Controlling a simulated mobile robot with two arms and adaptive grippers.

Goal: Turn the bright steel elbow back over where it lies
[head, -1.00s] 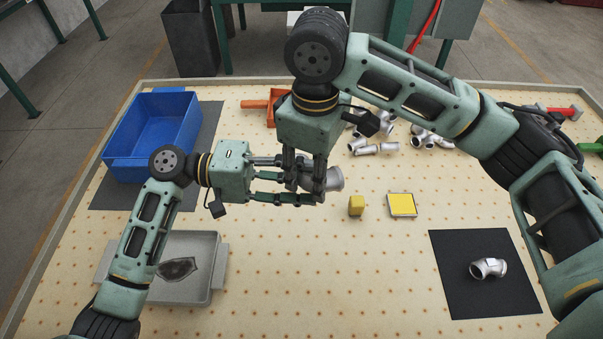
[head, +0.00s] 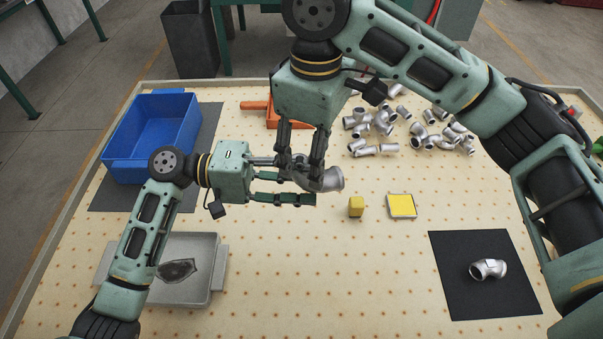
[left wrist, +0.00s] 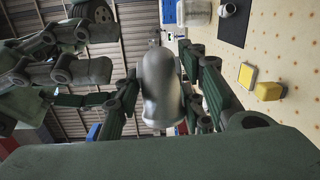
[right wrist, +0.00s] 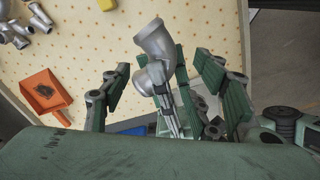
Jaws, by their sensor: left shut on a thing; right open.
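A bright steel elbow (head: 328,181) is held in the air above the middle of the table by my left gripper (head: 288,180), which is shut on it. The elbow also fills the middle of the left wrist view (left wrist: 163,88), between the left fingers. My right gripper (head: 302,160) points down just above the elbow and is open. In the right wrist view the elbow (right wrist: 156,42) shows between and beyond the spread right fingers (right wrist: 168,90). Whether a right finger touches it I cannot tell. Another steel elbow (head: 488,268) lies on the black mat (head: 460,305) at the right.
A blue bin (head: 120,163) stands at the back left, and a grey tray (head: 205,285) at the front left. A yellow block (head: 356,206) and a yellow-topped square (head: 402,206) lie right of centre. Several fittings (head: 375,149) and an orange tray (head: 273,122) lie behind. The front middle is clear.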

